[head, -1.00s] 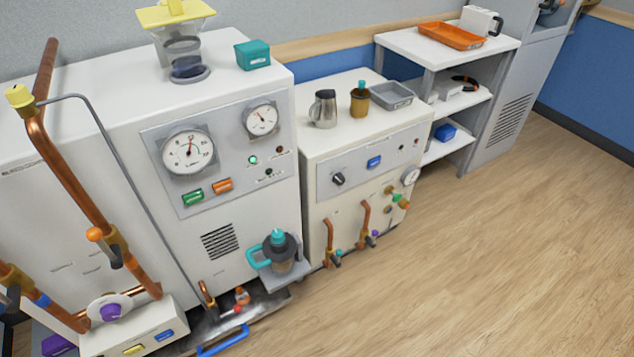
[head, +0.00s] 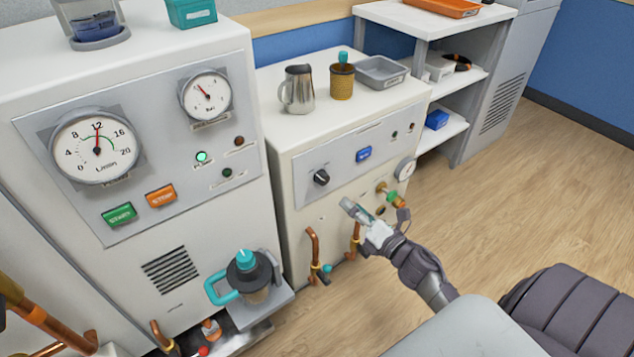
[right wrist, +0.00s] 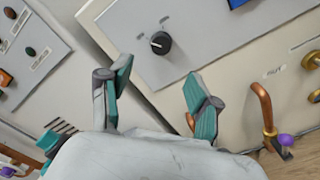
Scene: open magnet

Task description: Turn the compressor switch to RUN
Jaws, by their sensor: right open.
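The compressor switch is a black rotary knob (head: 321,177) on the grey front panel of the lower white cabinet (head: 288,215). In the right wrist view the knob (right wrist: 160,43) shows beyond and between my fingertips, with a pale pointer mark and small unreadable labels around it. My right gripper (head: 352,210) is in front of that cabinet, below and right of the knob in the head view. In the right wrist view the gripper (right wrist: 158,95) is open and empty, its teal-padded fingers apart, not touching the knob. My left gripper is not in view.
A blue label (head: 364,154) sits right of the knob. A steel pitcher (head: 298,90), brown cup (head: 342,81) and grey tray (head: 381,72) stand on top.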

